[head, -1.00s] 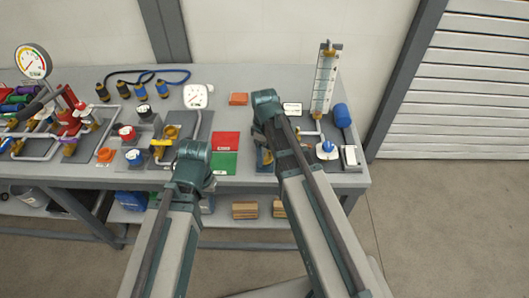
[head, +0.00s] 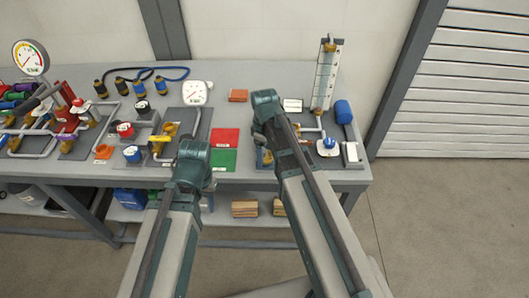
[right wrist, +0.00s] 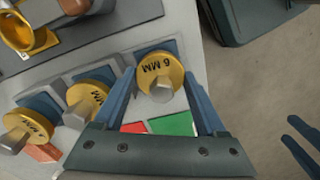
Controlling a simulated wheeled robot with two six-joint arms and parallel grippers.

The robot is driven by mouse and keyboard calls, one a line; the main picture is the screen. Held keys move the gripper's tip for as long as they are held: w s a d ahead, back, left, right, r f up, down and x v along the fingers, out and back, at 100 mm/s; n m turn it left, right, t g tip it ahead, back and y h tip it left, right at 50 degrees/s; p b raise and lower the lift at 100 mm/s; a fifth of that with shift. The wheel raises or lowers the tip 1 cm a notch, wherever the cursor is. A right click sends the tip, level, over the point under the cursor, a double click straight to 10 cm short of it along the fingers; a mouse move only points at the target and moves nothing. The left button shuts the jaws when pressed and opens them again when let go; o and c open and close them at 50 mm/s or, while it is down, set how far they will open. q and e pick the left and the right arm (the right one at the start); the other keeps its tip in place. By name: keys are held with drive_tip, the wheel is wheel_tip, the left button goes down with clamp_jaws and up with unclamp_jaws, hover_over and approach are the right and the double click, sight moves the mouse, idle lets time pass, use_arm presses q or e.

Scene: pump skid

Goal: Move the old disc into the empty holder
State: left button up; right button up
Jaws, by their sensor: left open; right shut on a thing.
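In the right wrist view, my right gripper (right wrist: 160,88) is shut on a gold disc marked 6 MM (right wrist: 158,68) with a grey metal stub. The disc is over a blue-and-grey holder (right wrist: 143,48); I cannot tell whether it touches it. Two more gold discs, one in the middle (right wrist: 88,98) and one at the left (right wrist: 28,125), sit on similar holders. No bare holder shows clearly. I cannot tell which disc is the old one by its look. My left gripper (right wrist: 288,128) is open and empty at the right edge. In the head view my arms hide both gripper tips.
A red mat (head: 225,137) and green mat (head: 223,160) lie between the arms. A yellow ring fitting (right wrist: 25,36) stands near the holders. A sight-glass column (head: 326,75) and a blue-topped valve (head: 328,146) are right of my right arm. Pipework and gauges crowd the left.

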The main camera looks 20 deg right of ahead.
drive_tip(key=shift+f, duration=0.1)
drive_tip(key=o, duration=1.5)
wheel_tip(320, 180, up, 14)
drive_tip(key=p, duration=1.4)
drive_tip(key=shift+f, duration=0.15)
drive_tip(key=s+a+f+m+b, duration=0.1)
drive_tip(key=s+a+m, duration=0.1)
drive_tip(key=s+a, duration=0.1)
drive_tip(key=s+a+f+m+b, duration=0.2)
drive_tip(key=s+a, duration=0.2)
drive_tip(key=s, duration=0.2)
drive_tip(key=s+a+f+m+h+b, duration=0.1)
drive_tip(key=s+a+m, duration=0.1)
drive_tip(key=s, duration=0.3)
drive_tip(key=shift+s+a+f+b, duration=0.2)
drive_tip(key=shift+a+b, duration=0.2)
drive_tip(key=shift+a, duration=0.25)
